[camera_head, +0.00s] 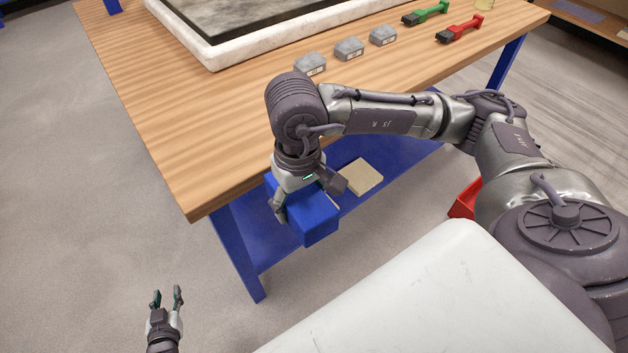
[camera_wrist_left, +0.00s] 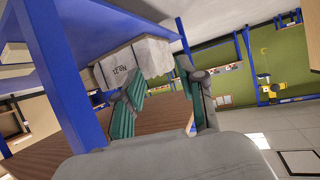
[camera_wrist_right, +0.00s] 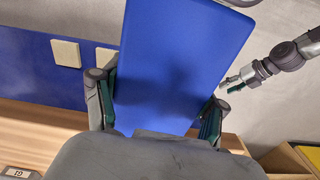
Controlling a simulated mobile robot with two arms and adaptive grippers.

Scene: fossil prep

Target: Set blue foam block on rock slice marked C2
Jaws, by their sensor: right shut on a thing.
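The blue foam block (camera_head: 318,225) is held by my right gripper (camera_head: 308,198), in front of the table's near edge and beside the lower shelf. In the right wrist view the block (camera_wrist_right: 180,60) fills the space between the two fingers. Three grey rock slices with small white labels stand in a row on the table: a near one (camera_head: 310,63), a middle one (camera_head: 349,48) and a far one (camera_head: 383,35). Their labels are too small to read. My left gripper (camera_head: 166,299) is open and empty over the floor at lower left; its parted fingers also show in the left wrist view.
The wooden table (camera_head: 150,100) also bears a white-rimmed tray (camera_head: 215,62), a green brush (camera_head: 425,13) and a red brush (camera_head: 460,29). A beige slab (camera_head: 362,177) lies on the blue lower shelf (camera_head: 265,240). A red bin (camera_head: 464,202) is at right.

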